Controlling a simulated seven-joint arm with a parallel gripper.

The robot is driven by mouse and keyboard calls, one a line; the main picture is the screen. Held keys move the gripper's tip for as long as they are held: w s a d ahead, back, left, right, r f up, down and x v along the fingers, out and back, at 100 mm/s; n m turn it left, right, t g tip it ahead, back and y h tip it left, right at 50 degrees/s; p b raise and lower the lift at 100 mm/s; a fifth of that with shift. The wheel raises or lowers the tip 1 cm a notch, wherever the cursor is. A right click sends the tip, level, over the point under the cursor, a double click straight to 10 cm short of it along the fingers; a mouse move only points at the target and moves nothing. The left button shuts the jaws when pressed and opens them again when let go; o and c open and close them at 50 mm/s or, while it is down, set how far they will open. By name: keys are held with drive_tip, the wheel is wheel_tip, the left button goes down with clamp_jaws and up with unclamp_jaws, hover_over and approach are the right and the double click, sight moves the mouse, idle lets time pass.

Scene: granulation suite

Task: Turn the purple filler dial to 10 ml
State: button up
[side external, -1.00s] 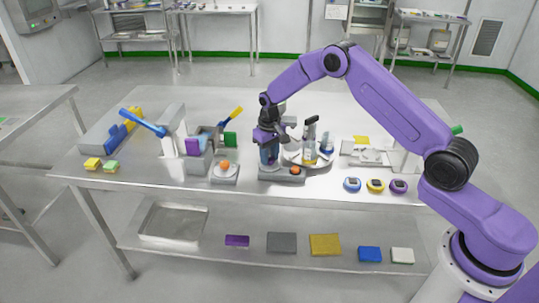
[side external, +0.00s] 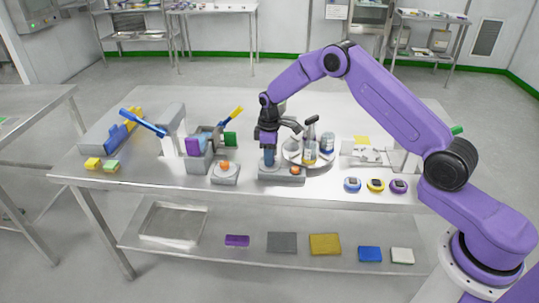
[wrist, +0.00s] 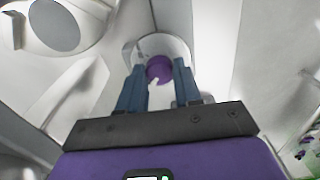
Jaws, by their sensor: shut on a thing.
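The purple filler dial (wrist: 159,69) shows in the wrist view as a round purple knob with a small white pointer below it, against a pale round housing. My gripper (wrist: 158,68) has its blue fingers on either side of the dial, shut on it. The dial is hidden behind the fingers in that view. Its scale marks cannot be read.
A round plate (side external: 293,156) with several bottles stands just right of my gripper. A second orange button unit (side external: 225,173) and a purple-and-green device (side external: 201,163) stand to the left. Three small round gauges, including a yellow one (side external: 375,186), line the front right edge.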

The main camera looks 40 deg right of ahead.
idle(0.4)
drive_tip(key=o, duration=1)
drive_tip(key=shift+o, duration=0.2)
wheel_tip(320, 180, up, 18)
drive_tip(key=shift+f, duration=0.25)
